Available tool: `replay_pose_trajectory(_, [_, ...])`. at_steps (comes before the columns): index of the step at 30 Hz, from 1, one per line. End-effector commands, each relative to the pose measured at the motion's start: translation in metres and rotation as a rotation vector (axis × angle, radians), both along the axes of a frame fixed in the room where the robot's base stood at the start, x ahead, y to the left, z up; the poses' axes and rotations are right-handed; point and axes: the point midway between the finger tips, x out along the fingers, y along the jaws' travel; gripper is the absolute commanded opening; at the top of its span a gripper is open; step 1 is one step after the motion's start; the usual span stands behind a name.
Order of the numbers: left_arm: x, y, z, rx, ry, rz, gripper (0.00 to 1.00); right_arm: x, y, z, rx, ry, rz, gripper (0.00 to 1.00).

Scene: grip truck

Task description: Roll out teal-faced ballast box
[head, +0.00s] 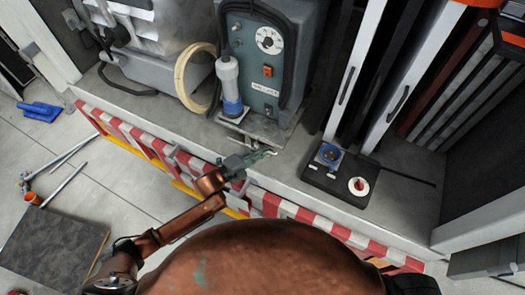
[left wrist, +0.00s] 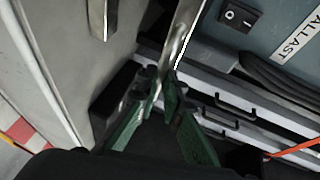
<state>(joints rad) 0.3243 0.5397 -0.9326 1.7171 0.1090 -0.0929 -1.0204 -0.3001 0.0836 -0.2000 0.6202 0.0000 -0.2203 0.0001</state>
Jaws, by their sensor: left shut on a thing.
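The teal-faced ballast box (head: 252,75) stands upright on the truck's grey bed in the head view, with a round dial, an orange switch and a white label. A thin metal plate (head: 228,137) lies under its front. In the left wrist view, part of its teal face (left wrist: 275,32) shows a black switch and "BALLAST" lettering. My left gripper (head: 262,156) is low in front of the box, near the bed's edge. Its green fingers (left wrist: 166,82) are shut on a shiny metal bar (left wrist: 174,42). How the bar joins the box is unclear. My right gripper is out of view.
A beige hose coil (head: 190,75) and a grey machine (head: 150,50) stand left of the box. A black panel with knobs (head: 335,180) lies right. A red-white striped edge (head: 130,140) borders the bed. Poles (head: 65,165) and a dark mat (head: 50,250) lie on the floor.

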Motion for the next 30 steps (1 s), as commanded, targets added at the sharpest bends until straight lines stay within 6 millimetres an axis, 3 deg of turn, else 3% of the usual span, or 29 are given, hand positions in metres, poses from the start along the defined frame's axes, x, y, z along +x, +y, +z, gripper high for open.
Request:
replay_pose_trajectory(1, [-0.004, 0.001, -0.006, 0.005, 0.010, -0.002, 0.00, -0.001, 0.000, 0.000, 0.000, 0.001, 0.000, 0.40])
replay_pose_trajectory(2, [-0.004, 0.001, -0.006, 0.005, 0.010, -0.002, 0.10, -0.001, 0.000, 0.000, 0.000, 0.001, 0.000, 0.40])
replay_pose_trajectory(9, [-0.003, 0.001, -0.004, 0.003, 0.007, -0.001, 0.26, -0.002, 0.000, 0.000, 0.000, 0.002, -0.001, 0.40])
replay_pose_trajectory(20, [-0.005, 0.006, -0.002, 0.003, 0.004, 0.000, 0.26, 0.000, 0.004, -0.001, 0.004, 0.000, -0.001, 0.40])
replay_pose_trajectory(30, [-0.043, 0.057, 0.009, 0.006, 0.006, 0.001, 0.26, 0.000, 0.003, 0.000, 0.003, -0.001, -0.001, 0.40])
